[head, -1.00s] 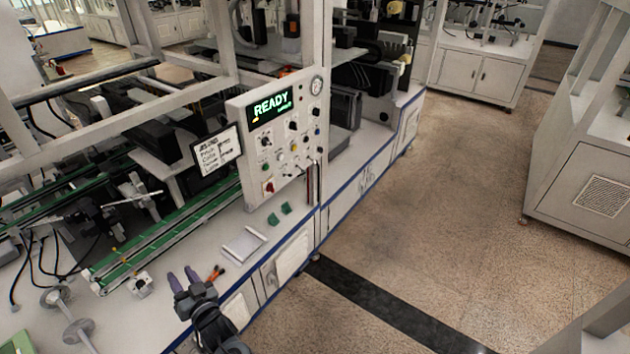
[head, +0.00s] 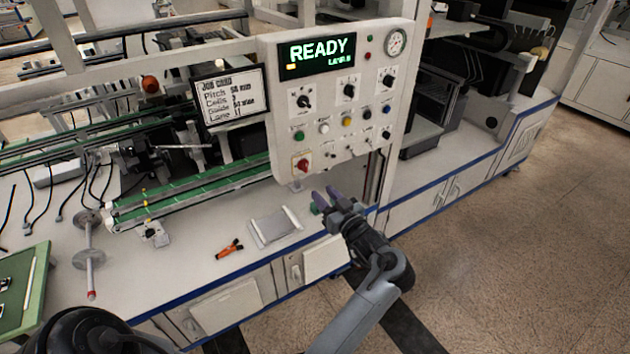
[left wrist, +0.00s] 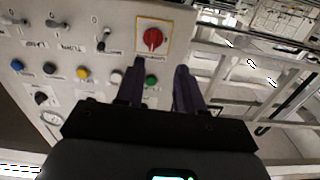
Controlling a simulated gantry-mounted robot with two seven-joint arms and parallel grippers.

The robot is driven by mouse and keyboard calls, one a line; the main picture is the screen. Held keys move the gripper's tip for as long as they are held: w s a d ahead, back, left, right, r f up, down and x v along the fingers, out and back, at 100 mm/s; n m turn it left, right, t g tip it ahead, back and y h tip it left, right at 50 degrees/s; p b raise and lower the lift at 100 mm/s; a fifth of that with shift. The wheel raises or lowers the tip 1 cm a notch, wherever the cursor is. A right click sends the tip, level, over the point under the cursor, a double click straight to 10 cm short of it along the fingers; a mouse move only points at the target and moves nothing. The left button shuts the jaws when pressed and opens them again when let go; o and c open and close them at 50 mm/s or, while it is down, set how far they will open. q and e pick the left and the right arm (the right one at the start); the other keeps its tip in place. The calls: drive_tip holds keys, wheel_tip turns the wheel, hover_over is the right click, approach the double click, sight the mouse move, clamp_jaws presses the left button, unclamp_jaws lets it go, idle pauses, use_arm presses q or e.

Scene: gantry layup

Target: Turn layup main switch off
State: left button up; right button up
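The main switch is a red rotary knob (head: 303,163) on a pale, yellow-edged plate, low on the left of the grey control panel (head: 340,157). The knob also shows in the left wrist view (left wrist: 153,38), just beyond my fingertips. The display (head: 318,55) reads READY in green. My left gripper (head: 327,194) is below and right of the knob, in front of the panel's lower edge. Its two purple fingers stand apart with nothing between them in the left wrist view (left wrist: 160,75), not touching the knob. My right gripper is not in view.
Other knobs and coloured buttons (head: 347,121) sit close above and right of the switch. A job card screen (head: 229,96) stands left of the panel. A grey tray (head: 275,227) and an orange-black tool (head: 229,249) lie on the bench below.

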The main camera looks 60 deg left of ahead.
sight(307, 167)
use_arm(q)
drive_tip(key=a, duration=0.3)
drive_tip(key=w+a, duration=0.1)
drive_tip(key=a, duration=0.3)
drive_tip(key=a+r+b, duration=0.1)
drive_tip(key=a, duration=0.2)
drive_tip(key=shift+w+a, duration=0.35)
drive_tip(key=shift+w, duration=0.05)
clamp_jaws()
